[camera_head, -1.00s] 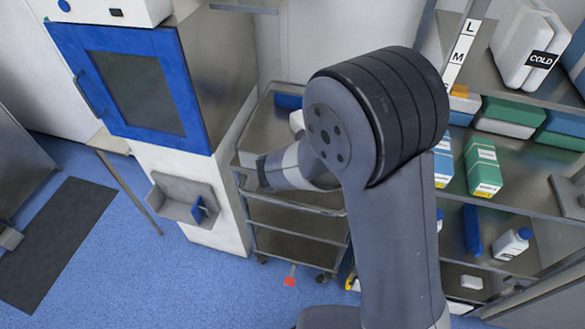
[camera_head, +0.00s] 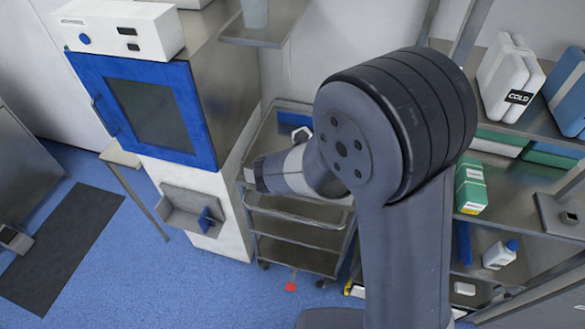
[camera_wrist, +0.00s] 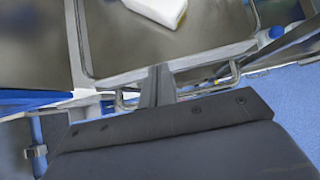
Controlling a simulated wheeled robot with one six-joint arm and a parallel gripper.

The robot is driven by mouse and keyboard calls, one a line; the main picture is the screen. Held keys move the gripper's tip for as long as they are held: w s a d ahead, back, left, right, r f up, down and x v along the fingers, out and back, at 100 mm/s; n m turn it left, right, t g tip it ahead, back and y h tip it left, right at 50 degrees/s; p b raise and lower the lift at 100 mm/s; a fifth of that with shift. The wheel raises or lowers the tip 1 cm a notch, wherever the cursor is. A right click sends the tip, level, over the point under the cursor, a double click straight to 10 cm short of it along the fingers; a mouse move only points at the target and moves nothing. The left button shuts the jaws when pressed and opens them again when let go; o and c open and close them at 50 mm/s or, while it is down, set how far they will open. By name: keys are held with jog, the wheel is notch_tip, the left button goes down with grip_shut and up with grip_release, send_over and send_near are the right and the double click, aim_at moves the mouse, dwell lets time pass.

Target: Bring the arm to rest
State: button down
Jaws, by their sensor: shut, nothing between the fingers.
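My arm stands in the middle of the head view, with its big dark joint in front of the steel cart and the shelves. My gripper shows in the wrist view (camera_wrist: 158,85), its narrow fingers together with nothing between them. It points toward the near rim of the cart's top tray (camera_wrist: 205,62). In the head view the fingers are hidden behind my own arm.
A steel cart (camera_head: 300,209) stands behind my arm, with a white item (camera_wrist: 160,9) on its top tray. A blue-doored cabinet (camera_head: 150,110) is at left. Shelves with a COLD container (camera_head: 508,80) and a green-and-white box (camera_head: 470,185) are at right. Blue floor (camera_head: 120,270) is open at left.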

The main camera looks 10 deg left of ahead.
dwell(0.5)
jog(key=s+f+t+b, duration=0.1)
jog(key=f+b, duration=0.3)
jog(key=b, duration=0.2)
jog(key=f+t+b, duration=0.1)
jog(key=f+b, duration=0.4)
jog(key=b, duration=0.2)
jog(key=s+f+t+b, duration=0.1)
jog(key=f+b, duration=0.3)
jog(key=b, duration=0.2)
jog(key=shift+s+a+f, duration=0.1)
jog(key=shift+s+f, duration=0.15)
jog(key=shift+s, duration=0.05)
jog(key=t+b, duration=0.1)
jog(key=b, duration=0.1)
jog(key=t+b, duration=0.1)
jog(key=b, duration=0.1)
jog(key=shift+s+f+b, duration=0.3)
jog(key=shift+f+b, duration=0.1)
jog(key=shift+b, duration=0.3)
jog(key=shift+r, duration=0.15)
